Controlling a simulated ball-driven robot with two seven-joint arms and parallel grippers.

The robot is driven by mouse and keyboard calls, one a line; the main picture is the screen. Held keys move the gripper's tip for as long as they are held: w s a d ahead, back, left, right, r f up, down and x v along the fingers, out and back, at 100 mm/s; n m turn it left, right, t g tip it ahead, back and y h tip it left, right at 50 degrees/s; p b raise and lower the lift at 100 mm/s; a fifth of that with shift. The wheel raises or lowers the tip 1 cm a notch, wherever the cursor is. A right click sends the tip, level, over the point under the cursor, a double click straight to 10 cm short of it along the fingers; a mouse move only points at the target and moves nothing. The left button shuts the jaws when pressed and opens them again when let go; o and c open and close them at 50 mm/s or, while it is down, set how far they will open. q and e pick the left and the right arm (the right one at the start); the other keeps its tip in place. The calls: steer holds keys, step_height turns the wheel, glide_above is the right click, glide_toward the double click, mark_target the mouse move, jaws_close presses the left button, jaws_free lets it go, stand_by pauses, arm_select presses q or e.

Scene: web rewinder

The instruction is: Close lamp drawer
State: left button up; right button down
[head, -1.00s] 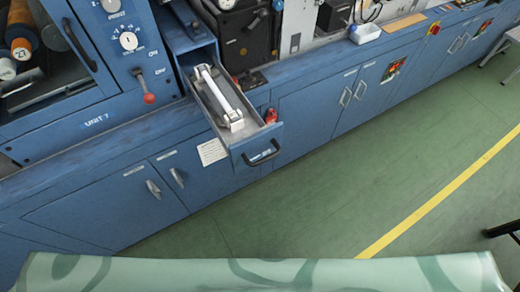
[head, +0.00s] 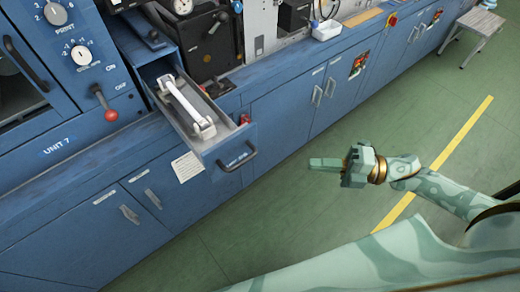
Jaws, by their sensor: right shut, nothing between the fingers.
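The lamp drawer (head: 228,146) is a blue drawer pulled out from the cabinet front, with a dark bar handle (head: 238,158) on its face. A white tube lamp on a white holder (head: 188,105) lies inside it. My right gripper (head: 314,163) is at the centre right, over the green floor. It is shut and empty, its fingers pointing left toward the drawer front, with a clear gap between them in the picture. My left gripper is not in view.
Blue cabinets (head: 290,112) with silver handles run along the wall. A small red object (head: 245,119) sits beside the drawer's right side. A grey stool (head: 472,30) stands at the far right. The green floor (head: 300,205) in front is open.

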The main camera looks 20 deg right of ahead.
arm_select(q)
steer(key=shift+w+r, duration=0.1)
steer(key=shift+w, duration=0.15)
arm_select(e)
steer(key=w+d+x, duration=0.1)
steer(key=w+x, duration=0.1)
steer(key=x, duration=1)
steer(key=shift+w+a, duration=0.15)
steer(key=shift+w, duration=0.25)
steer(key=shift+w+r, duration=0.1)
